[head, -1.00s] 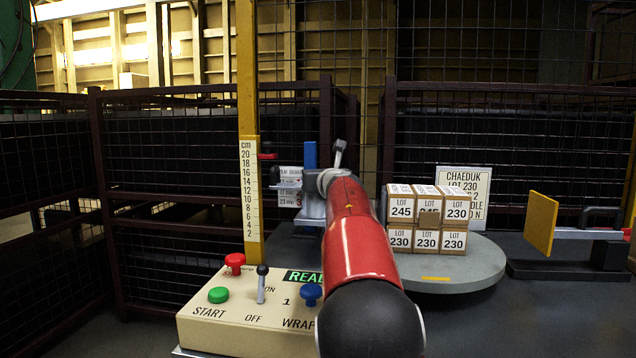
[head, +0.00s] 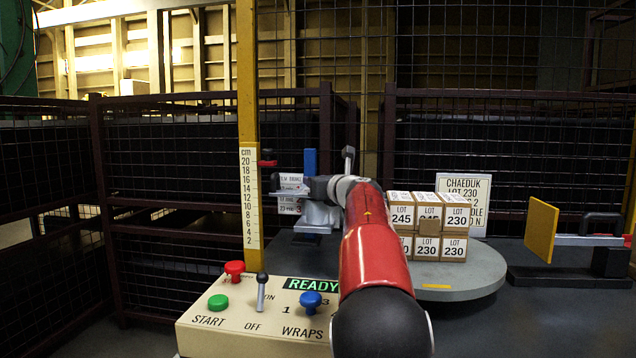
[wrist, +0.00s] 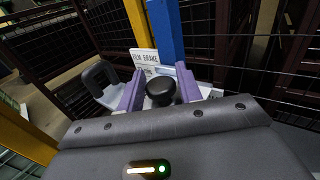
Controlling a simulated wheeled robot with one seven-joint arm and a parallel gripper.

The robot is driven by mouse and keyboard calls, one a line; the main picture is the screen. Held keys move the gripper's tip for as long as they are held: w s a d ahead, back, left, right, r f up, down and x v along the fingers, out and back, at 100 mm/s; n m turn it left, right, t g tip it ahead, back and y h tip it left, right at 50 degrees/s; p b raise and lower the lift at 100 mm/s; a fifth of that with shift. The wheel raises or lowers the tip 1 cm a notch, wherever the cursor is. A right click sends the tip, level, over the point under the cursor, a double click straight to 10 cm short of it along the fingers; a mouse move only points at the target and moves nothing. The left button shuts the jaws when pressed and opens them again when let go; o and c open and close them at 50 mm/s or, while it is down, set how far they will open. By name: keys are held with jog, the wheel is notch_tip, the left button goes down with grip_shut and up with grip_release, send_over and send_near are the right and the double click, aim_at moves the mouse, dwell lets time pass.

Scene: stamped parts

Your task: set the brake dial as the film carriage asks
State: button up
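The film carriage (head: 318,214) sits low at the mast, with a white "FILM BRAKE" card (head: 291,181) on its left. Smaller lines on the card are too small to read fully, though one looks like "23 my". In the wrist view the card (wrist: 145,57) stands behind a black round knob (wrist: 160,91), seemingly the brake dial. My gripper (wrist: 160,82) has its two purple fingers apart, one on each side of this knob. I cannot tell whether they touch it. The dial's pointer and scale are not visible. In the head view my arm hides the fingers.
A control box with START button (head: 218,302), lever (head: 262,292) and blue WRAPS knob (head: 311,303) shows READY in front. Boxes marked LOT 230 and 245 (head: 428,224) stand on a turntable (head: 470,280). A sign (head: 463,190) stands behind. A yellow plate (head: 540,228) is at right.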

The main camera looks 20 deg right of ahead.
jog(key=shift+o, duration=1.2)
jog(key=s+b, duration=0.2)
jog(key=s, duration=0.5)
jog(key=shift+s+d, duration=0.15)
jog(key=shift+s, duration=0.25)
jog(key=shift+o, duration=0.2)
